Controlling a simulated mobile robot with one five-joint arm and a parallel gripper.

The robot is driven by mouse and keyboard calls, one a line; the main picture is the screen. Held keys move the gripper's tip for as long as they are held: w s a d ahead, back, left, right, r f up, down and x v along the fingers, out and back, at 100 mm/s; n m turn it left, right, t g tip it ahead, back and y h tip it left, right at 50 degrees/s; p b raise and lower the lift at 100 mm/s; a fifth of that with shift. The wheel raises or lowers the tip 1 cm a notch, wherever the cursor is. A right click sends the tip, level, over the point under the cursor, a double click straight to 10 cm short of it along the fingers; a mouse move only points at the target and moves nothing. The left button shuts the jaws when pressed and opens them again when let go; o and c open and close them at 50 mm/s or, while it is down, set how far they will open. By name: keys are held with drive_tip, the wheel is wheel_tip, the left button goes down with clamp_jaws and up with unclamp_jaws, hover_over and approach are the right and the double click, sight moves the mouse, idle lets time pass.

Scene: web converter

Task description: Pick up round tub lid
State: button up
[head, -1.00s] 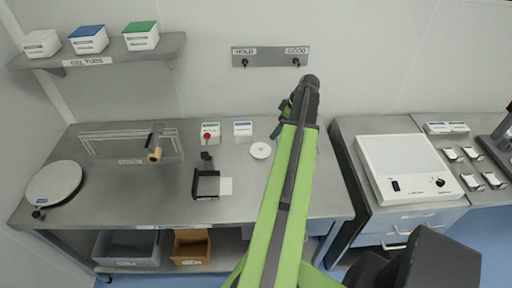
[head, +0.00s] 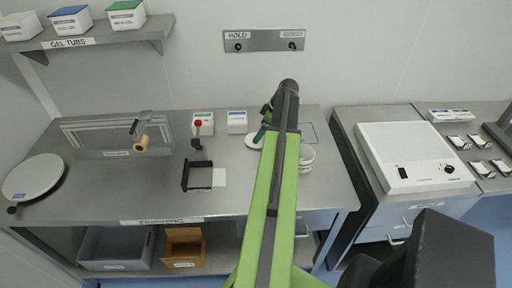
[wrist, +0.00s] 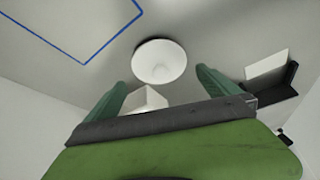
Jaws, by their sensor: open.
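The round tub lid (head: 255,141) is a small white disc flat on the steel bench, partly hidden by my gripper in the head view. In the wrist view the lid (wrist: 159,61) shows whole, with a paler raised centre, just beyond my fingertips and roughly centred between them. My gripper (wrist: 161,78) has its two green fingers spread apart with nothing held between them. In the head view my gripper (head: 264,130) is over or beside the lid; its height above the bench is hard to tell.
A white round tub (head: 306,156) stands right of my arm, near a blue outline (head: 310,133). A black frame (head: 197,176) and a white card (head: 219,178) lie to the left. The bench front is clear.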

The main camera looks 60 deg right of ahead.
drive_tip(key=b+x, duration=0.5)
drive_tip(key=shift+w+f, duration=0.1)
drive_tip(key=shift+w, duration=0.05)
drive_tip(key=shift+a, duration=0.1)
drive_tip(key=c, duration=1.1)
drive_tip(key=shift+o, duration=0.2)
wheel_tip(320, 180, up, 5)
drive_tip(key=p, duration=0.5)
drive_tip(key=s+d+r+p, duration=0.6)
drive_tip(key=s+d, duration=0.1)
drive_tip(key=s, duration=0.2)
drive_tip(key=shift+d, duration=0.2)
